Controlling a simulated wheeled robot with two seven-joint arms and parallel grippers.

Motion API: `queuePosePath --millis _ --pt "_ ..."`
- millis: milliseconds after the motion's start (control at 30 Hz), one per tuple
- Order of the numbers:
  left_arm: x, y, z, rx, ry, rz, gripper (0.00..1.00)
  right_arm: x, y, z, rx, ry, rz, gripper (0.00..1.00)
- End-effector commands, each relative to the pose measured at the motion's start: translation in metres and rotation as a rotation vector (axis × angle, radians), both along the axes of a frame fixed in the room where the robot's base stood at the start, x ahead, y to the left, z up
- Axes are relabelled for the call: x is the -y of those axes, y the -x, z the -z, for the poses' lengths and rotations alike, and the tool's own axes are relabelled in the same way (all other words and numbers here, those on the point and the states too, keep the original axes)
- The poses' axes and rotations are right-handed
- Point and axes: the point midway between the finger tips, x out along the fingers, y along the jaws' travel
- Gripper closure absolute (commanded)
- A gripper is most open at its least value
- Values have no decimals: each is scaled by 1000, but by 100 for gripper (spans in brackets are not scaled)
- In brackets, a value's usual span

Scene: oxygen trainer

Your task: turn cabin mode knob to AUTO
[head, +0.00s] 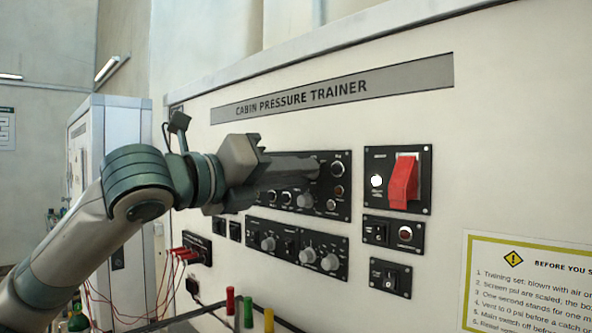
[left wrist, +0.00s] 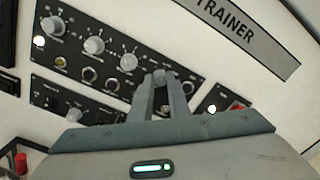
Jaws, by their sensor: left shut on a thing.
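My left gripper (head: 312,167) reaches in from the left to the upper black control panel (head: 343,213) of the cabin pressure trainer. In the left wrist view its two fingers (left wrist: 161,80) are closed around a small grey knob (left wrist: 160,74) on that panel. In the head view the fingers and hand hide this knob and much of the panel's upper part. I cannot read the knob's labels or its pointer position, so I cannot tell its setting. My right gripper is in neither view.
A red guarded switch (head: 403,182) is right of the gripper. Other knobs (left wrist: 94,45) sit close by on the same panel. A lower panel (head: 297,250) carries more knobs and switches. Red cables (head: 180,254) hang at left; coloured posts (head: 248,312) stand in front.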

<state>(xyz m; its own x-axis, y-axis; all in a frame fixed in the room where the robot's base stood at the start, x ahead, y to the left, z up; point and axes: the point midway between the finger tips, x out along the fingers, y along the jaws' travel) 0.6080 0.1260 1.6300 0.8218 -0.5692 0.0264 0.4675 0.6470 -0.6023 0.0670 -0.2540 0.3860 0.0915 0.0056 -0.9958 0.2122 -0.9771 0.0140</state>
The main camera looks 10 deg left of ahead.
Motion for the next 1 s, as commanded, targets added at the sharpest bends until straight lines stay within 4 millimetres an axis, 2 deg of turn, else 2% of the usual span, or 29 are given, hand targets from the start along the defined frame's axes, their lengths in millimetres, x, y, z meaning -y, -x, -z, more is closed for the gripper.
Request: queuePosePath --millis 600,1000 --pt "0 0 1 -318 481 1 100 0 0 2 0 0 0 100" --pt "0 0 1 -442 667 -1 100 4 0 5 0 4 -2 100"
